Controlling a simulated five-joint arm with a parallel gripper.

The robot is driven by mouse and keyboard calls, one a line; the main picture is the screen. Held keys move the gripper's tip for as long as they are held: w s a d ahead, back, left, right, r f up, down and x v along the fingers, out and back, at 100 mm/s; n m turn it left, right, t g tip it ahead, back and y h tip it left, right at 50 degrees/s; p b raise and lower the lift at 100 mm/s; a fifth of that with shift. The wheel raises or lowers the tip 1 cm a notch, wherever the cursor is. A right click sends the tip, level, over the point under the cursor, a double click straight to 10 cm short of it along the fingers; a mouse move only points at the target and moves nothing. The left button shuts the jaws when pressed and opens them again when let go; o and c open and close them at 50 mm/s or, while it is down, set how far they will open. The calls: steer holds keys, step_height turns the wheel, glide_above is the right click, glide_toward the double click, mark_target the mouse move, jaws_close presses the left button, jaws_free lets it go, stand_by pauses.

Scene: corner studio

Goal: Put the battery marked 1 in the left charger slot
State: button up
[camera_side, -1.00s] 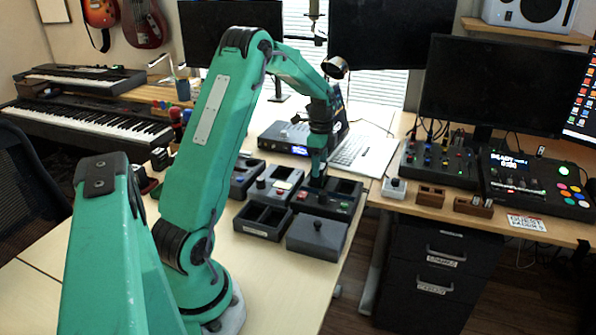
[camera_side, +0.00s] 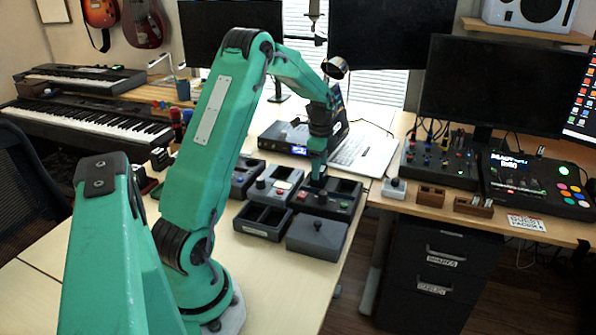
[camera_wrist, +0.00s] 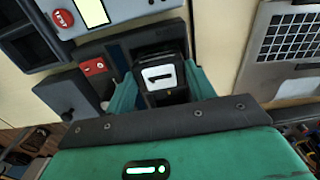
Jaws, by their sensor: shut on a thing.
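The battery marked 1 (camera_wrist: 182,84) is a dark block with a white label, held upright between the green fingers of my gripper (camera_wrist: 162,92). In the side view my gripper (camera_side: 318,172) points down over the dark box with slots (camera_side: 343,208), which I take to be the charger. Part of this box, with a red patch, shows behind the battery in the wrist view (camera_wrist: 96,67). My fingers and the battery hide the slot beneath. I cannot tell whether the battery's lower end is inside it.
A grey unit with a red button (camera_side: 274,186) is to the left. A laptop (camera_side: 363,152) lies behind, and a small white knob box (camera_side: 394,188) is right.

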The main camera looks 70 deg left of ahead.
steer(key=shift+f, duration=0.15)
steer(key=o, duration=0.9)
step_height(320, 180, up, 11)
stand_by(1.3)
stand_by(0.4)
